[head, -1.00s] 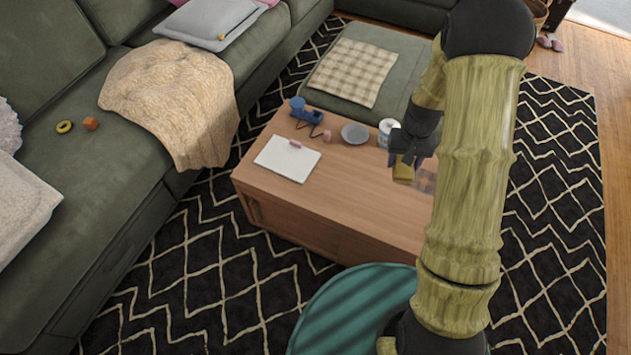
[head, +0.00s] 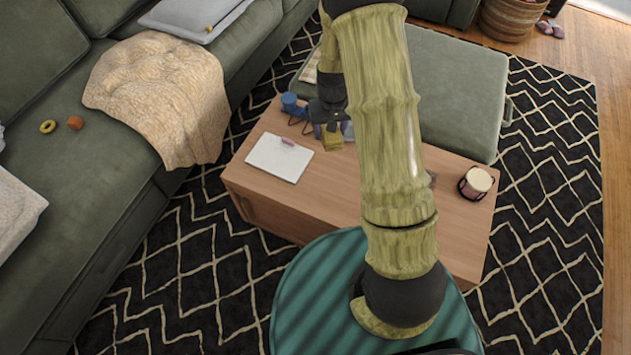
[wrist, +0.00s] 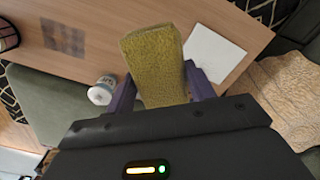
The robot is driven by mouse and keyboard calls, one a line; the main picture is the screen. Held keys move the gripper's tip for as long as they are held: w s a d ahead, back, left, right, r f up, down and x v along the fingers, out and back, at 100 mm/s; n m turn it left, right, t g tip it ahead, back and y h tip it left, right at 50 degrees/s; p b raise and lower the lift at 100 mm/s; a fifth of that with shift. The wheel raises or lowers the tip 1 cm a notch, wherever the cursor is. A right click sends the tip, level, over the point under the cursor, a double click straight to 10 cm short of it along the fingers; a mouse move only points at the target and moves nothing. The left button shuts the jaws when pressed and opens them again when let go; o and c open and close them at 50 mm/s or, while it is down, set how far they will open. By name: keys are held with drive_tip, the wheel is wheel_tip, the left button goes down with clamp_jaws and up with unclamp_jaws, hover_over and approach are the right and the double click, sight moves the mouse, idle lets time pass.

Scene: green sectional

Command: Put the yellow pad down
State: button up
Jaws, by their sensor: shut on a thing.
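The yellow pad (wrist: 155,62) is a rough, fuzzy block held between the two purple fingers of my gripper (wrist: 158,92) in the wrist view. My gripper is shut on it. In the head view the yellow pad (head: 332,138) hangs below my gripper (head: 331,126), over the far part of the wooden coffee table (head: 300,205). The white notebook (head: 280,158) lies to its left. I cannot tell whether the pad touches the tabletop.
A blue object (head: 291,104) stands near the table's far left corner. A red-and-cream candle jar (head: 476,183) stands at the right end. A white tub (wrist: 102,91) shows in the wrist view. A green ottoman (head: 455,90) adjoins the table's far side. My arm hides the table's middle.

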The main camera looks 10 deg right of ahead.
drive_tip(key=shift+w+a, duration=0.2)
drive_tip(key=shift+w, duration=0.05)
drive_tip(key=shift+s, duration=0.15)
wheel_tip(320, 180, down, 16)
drive_tip(key=s+m+b, duration=0.2)
drive_tip(key=m+b, duration=0.5)
drive_tip(key=b, duration=0.2)
drive_tip(key=shift+s+r+b, duration=0.25)
drive_tip(key=shift+b, duration=0.15)
drive_tip(key=shift+a+f, duration=0.1)
wheel_tip(320, 180, down, 6)
drive_tip(key=shift+f+b, duration=0.1)
drive_tip(key=shift+b, duration=0.8)
